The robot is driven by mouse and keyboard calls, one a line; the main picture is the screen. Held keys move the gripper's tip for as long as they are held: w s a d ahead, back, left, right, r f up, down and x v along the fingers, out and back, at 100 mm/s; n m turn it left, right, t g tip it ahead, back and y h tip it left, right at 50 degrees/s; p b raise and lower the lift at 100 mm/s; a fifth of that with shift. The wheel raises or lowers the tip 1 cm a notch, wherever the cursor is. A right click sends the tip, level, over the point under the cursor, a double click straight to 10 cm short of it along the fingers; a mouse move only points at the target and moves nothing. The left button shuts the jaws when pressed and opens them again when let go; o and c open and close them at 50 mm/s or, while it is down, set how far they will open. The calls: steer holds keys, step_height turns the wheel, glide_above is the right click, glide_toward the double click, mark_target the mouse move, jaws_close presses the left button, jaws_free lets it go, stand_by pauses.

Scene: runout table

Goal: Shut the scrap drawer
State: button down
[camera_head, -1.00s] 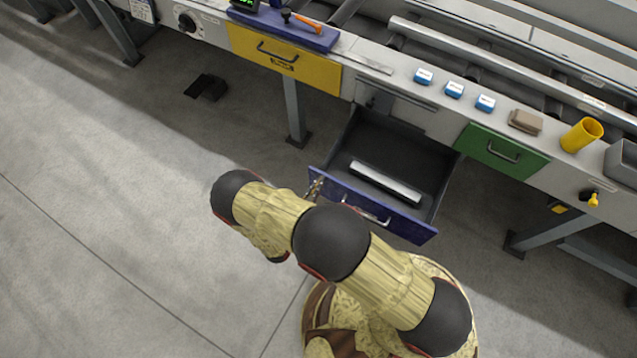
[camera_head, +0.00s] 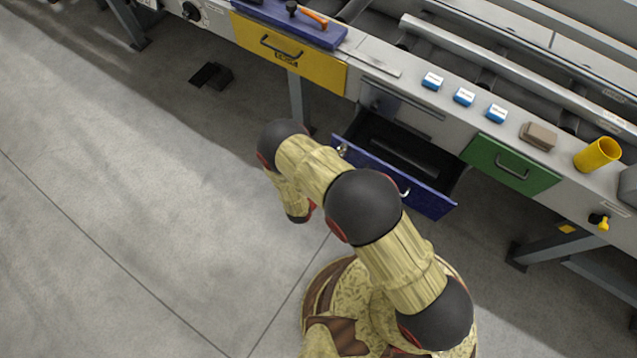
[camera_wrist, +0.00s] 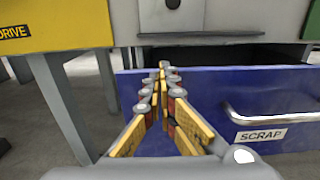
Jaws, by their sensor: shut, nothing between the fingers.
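The scrap drawer has a blue front (camera_head: 428,197) and stands partly open below the table. In the wrist view its front (camera_wrist: 220,92) carries a SCRAP label (camera_wrist: 262,135) beside a bar handle (camera_wrist: 290,114). My gripper (camera_wrist: 163,68) is shut and empty, with its fingertips at the upper left part of the blue front; exact contact is hard to tell. In the head view my arm hides most of the gripper and part of the drawer front. A long bar (camera_head: 405,158) lies in shadow inside the drawer.
A yellow drawer (camera_head: 285,58) at the left and a green drawer (camera_head: 510,165) at the right look shut. Several blue-and-white blocks, a brown block (camera_head: 538,136) and a yellow cup (camera_head: 597,154) stand on the table edge. A table leg (camera_wrist: 65,105) is left of the gripper.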

steer(key=b+x, duration=0.1)
steer(key=x, duration=1.1)
steer(key=shift+w+d+b, duration=0.15)
steer(key=shift+w+b, duration=0.1)
steer(key=shift+b, duration=0.15)
steer(key=p+v, duration=0.2)
steer(key=v, duration=1.2)
